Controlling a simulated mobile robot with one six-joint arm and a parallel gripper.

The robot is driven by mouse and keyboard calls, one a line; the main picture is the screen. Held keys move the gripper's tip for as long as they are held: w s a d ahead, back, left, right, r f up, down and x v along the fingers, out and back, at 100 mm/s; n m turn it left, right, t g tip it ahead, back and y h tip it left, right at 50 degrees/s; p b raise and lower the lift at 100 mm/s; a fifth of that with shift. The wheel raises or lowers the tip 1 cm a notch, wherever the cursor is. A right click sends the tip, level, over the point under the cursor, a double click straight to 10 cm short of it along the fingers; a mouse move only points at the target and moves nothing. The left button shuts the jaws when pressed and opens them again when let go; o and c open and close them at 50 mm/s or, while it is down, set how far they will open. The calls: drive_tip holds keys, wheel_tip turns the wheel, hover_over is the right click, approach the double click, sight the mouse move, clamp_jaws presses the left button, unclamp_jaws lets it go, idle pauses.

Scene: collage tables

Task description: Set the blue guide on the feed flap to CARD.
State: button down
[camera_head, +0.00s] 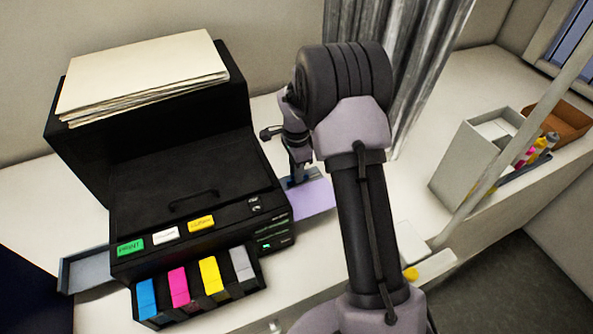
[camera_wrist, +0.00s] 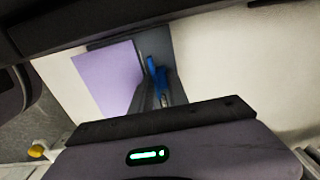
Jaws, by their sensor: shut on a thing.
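The feed flap (camera_wrist: 155,44) is a dark grey panel on the printer's right side, with a lilac sheet (camera_wrist: 105,75) lying against it. The lilac sheet also shows in the head view (camera_head: 314,200). The blue guide (camera_wrist: 153,66) is a small upright blue piece on the flap, partly hidden by my fingers. My gripper (camera_wrist: 154,88) is shut on the blue guide; it also shows in the head view (camera_head: 300,178), reaching down to the flap. No CARD mark can be read in either view, so the guide's setting cannot be told.
The black printer (camera_head: 180,180) stands left of my arm, with a paper stack (camera_head: 145,75) on top and several colour cartridges (camera_head: 178,285) in front. A grey tray (camera_head: 85,270) sticks out at its left. A grey box (camera_head: 465,165) and bottles (camera_head: 538,148) stand at the right.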

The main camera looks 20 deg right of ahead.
idle(0.3)
drive_tip(key=shift+s+f+b, duration=0.15)
drive_tip(key=shift+s+b, duration=0.1)
drive_tip(key=shift+b, duration=0.45)
drive_tip(key=shift+s+r, duration=0.15)
drive_tip(key=shift+r, duration=0.05)
drive_tip(key=c, duration=1.4)
unclamp_jaws()
wheel_tip(320, 180, up, 17)
drive_tip(key=p, duration=0.2)
drive_tip(key=shift+r, duration=0.2)
drive_tip(key=shift+a, duration=0.1)
